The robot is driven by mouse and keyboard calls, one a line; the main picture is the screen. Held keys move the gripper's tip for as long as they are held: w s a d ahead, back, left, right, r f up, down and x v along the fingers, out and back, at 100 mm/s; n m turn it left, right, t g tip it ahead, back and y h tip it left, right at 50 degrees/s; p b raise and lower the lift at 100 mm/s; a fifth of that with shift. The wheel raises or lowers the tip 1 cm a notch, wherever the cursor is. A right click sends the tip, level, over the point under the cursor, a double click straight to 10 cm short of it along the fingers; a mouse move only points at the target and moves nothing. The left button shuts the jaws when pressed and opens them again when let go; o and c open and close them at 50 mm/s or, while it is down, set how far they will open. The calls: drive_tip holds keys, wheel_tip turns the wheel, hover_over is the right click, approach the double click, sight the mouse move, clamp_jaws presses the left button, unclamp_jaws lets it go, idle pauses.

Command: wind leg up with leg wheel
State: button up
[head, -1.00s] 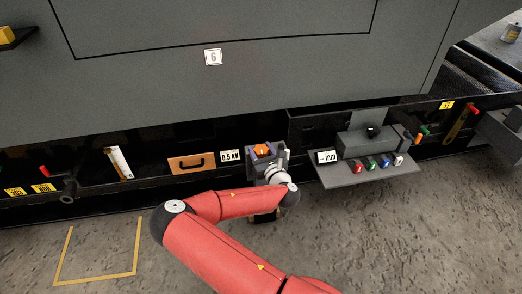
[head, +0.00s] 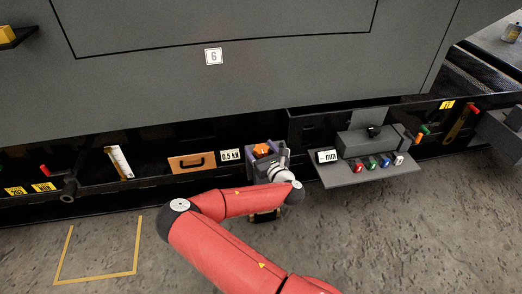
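My red arm reaches forward to the low black frame under the big grey enclosure. My gripper (head: 273,168) is at the arm's far end, against a grey-purple block with an orange part (head: 262,149) on top. This orange part may be the leg wheel, but I cannot tell for sure. The wrist covers much of the block, and the fingers are too small and hidden to show whether they are open or shut. A dark foot-like piece (head: 264,215) shows below the wrist near the floor; it may be the leg.
A "0.5 kN" display (head: 230,155) and an orange-brown drawer panel (head: 192,163) are left of the gripper. A control shelf (head: 375,175) with coloured buttons and a "mm" display (head: 327,156) juts out on the right. A yellow floor outline (head: 96,276) lies at left on clear concrete.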

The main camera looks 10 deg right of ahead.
sight(265, 155)
drive_tip(key=v, duration=0.8)
idle(0.4)
